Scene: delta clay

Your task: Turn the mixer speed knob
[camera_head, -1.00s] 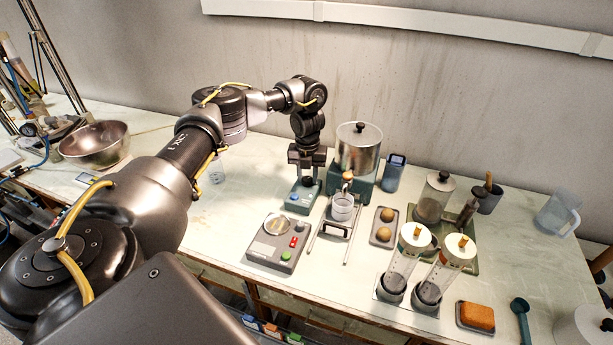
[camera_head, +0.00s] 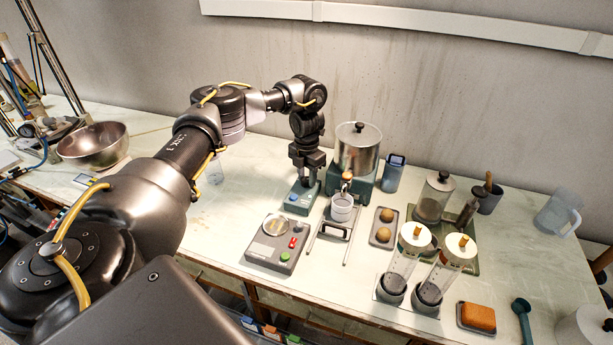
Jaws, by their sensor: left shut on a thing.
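A small blue-grey control box (camera_head: 301,203) stands on the bench left of the steel pot. It has a pale blue button at its front left. Its dark knob sits towards the back of its top and is now mostly hidden between my fingers. My left gripper (camera_head: 306,180) points down from above and is shut on the knob. My right gripper is not in view.
Close by on the right is a steel pot on a teal base (camera_head: 357,152), with a white cup (camera_head: 342,208) on a stand before it. In front is a grey scale-like box (camera_head: 277,243) with red and green buttons. A steel bowl (camera_head: 94,146) stands far left.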

